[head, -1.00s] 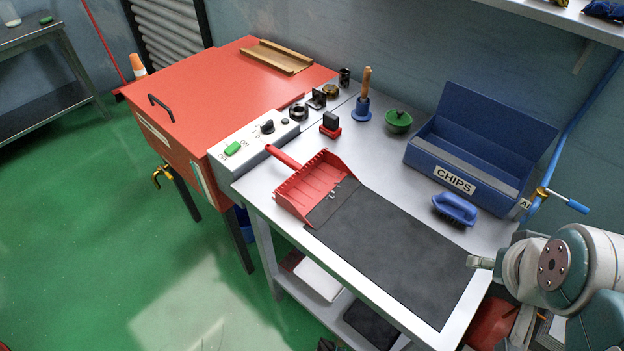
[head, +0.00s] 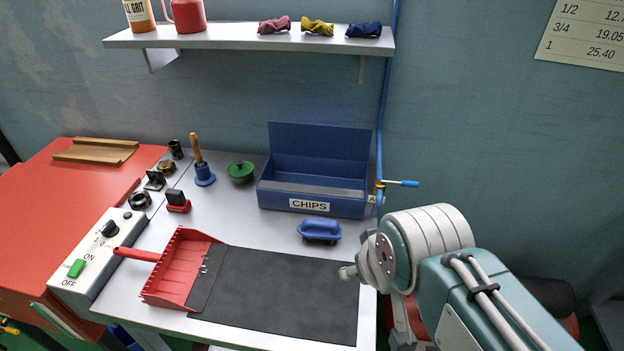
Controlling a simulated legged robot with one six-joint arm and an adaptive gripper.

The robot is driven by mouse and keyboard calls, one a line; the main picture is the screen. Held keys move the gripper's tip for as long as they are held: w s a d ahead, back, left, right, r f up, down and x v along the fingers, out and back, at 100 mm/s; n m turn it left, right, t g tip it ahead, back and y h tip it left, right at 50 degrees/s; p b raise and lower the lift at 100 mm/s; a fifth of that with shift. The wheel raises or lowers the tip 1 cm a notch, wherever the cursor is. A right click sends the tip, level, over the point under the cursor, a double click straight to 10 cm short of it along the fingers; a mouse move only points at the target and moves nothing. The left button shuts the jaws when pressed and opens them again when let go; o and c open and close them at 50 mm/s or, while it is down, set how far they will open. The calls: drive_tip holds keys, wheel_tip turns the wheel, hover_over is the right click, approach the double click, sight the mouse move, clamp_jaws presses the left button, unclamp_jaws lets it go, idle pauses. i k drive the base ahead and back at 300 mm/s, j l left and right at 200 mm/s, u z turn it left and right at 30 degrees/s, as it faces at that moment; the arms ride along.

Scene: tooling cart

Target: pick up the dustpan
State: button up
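The red dustpan (head: 179,268) lies on the left part of the grey cart top, its handle pointing left toward the control box. Its open edge rests at the left end of the dark mat (head: 275,295). A few small shiny bits lie near its lip. My arm comes in from the lower right of the head view, its links ending right of the mat, well apart from the dustpan. My gripper cannot be made out; the arm links or the frame edge hide it.
A blue brush (head: 320,229) and an open blue CHIPS box (head: 312,190) stand behind the mat. A bell-like wooden-handled tool (head: 203,173), a green-lidded pot (head: 241,172) and a red-based block (head: 177,201) stand behind the dustpan. A control box (head: 98,262) is at left. A shelf (head: 240,38) hangs above.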

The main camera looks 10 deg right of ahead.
sight(182, 278)
drive_tip(key=k+j+z, duration=0.1)
drive_tip(key=j, duration=0.3)
drive_tip(key=k+j, duration=0.25)
drive_tip(key=j, duration=0.65)
drive_tip(key=i+j+u, duration=0.1)
drive_tip(key=i+j, duration=0.2)
drive_tip(key=j, duration=0.15)
